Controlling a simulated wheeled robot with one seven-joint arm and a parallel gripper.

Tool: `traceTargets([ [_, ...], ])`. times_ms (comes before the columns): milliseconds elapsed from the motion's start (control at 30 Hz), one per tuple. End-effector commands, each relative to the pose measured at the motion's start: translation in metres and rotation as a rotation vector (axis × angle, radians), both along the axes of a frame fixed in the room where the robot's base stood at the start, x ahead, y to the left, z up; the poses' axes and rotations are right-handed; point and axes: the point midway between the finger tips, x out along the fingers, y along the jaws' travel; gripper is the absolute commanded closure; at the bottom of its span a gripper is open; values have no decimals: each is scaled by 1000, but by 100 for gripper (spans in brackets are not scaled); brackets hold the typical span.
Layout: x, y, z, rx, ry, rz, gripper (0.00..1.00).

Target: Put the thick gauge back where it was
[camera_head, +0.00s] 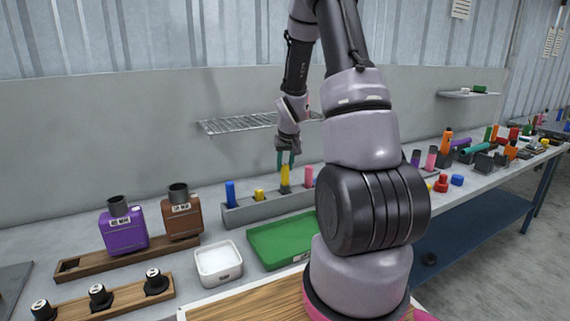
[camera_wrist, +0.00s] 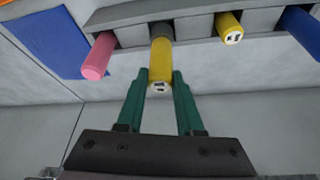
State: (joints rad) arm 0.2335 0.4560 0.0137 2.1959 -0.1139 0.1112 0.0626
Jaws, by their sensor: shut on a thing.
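My gripper (camera_head: 287,160) is shut on a yellow gauge (camera_head: 285,178) with a dark grey lower end, above the grey rack (camera_head: 236,215). In the wrist view the green fingertips (camera_wrist: 160,74) sit on both sides of the yellow gauge (camera_wrist: 161,56). Its grey end is at the rack (camera_wrist: 197,14), between the pink gauge (camera_wrist: 98,56) and another, shorter-looking yellow gauge (camera_wrist: 230,27). The held gauge looks roughly upright. I cannot tell how far its end is in a slot. A blue gauge (camera_head: 230,191) stands at the rack's left end.
A green tray (camera_head: 272,243) and a white square dish (camera_head: 218,264) lie in front of the rack. A purple muffler (camera_head: 123,230) and a brown muffler (camera_head: 181,214) stand at left. A wire shelf (camera_head: 235,124) is on the wall behind.

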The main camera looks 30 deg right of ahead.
Motion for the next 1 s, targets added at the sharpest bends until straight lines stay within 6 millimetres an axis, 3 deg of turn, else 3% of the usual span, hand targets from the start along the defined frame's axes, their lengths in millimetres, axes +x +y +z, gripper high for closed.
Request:
traceTargets([
  [133, 0, 0, -2, 0, 0, 0, 100],
  [167, 0, 0, -2, 0, 1, 0, 57],
  [200, 0, 0, -2, 0, 1, 0, 41],
  [233, 0, 0, -2, 0, 1, 0, 34],
  [667, 1, 0, 8, -1, -3, 2, 34],
  [1000, -24, 5, 73, -1, -5, 0, 34],
])
